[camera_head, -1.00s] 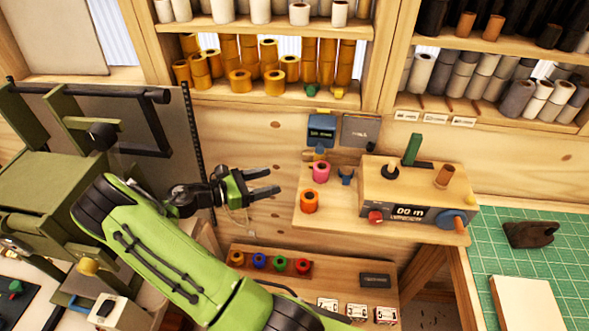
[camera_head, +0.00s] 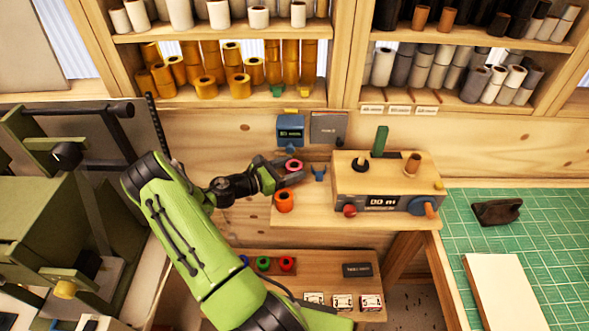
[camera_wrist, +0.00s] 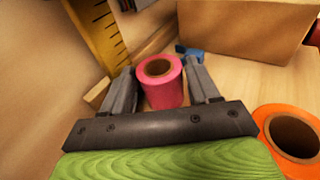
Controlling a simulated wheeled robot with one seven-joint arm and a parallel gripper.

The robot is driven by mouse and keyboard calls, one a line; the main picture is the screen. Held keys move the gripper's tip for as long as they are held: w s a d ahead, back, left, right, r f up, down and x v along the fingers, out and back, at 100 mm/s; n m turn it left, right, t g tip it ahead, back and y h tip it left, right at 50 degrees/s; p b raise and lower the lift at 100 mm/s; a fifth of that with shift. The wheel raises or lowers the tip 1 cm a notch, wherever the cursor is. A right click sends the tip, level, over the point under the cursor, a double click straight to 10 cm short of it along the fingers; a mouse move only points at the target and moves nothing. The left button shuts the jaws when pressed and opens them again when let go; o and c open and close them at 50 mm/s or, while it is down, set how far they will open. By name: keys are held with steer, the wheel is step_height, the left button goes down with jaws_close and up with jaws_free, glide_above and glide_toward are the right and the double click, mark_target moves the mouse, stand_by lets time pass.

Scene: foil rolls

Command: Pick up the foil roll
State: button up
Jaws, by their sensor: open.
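A pink foil roll (camera_wrist: 162,87) stands upright between the two open fingers of my gripper (camera_wrist: 160,90) in the wrist view. Bare gaps are hard to judge, and I cannot tell whether either finger touches it. In the head view the pink roll (camera_head: 294,166) shows at the fingertips of my gripper (camera_head: 291,173), partly hidden by a finger. An orange foil roll (camera_head: 284,202) stands on the wooden shelf (camera_head: 312,212) just in front. In the wrist view the orange roll (camera_wrist: 290,140) is at the lower right, outside the fingers.
A blue Y-shaped holder (camera_head: 319,173) stands right of the pink roll. A wooden measuring box (camera_head: 385,185) with knobs is farther right. A blue scale-like device (camera_head: 290,130) is at the wall behind. Gold rolls (camera_head: 208,87) fill the shelf above, and a green mat (camera_head: 545,240) lies right.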

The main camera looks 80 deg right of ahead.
steer(key=shift+w+a, duration=0.1)
steer(key=shift+c, duration=0.8)
steer(key=c, duration=0.7)
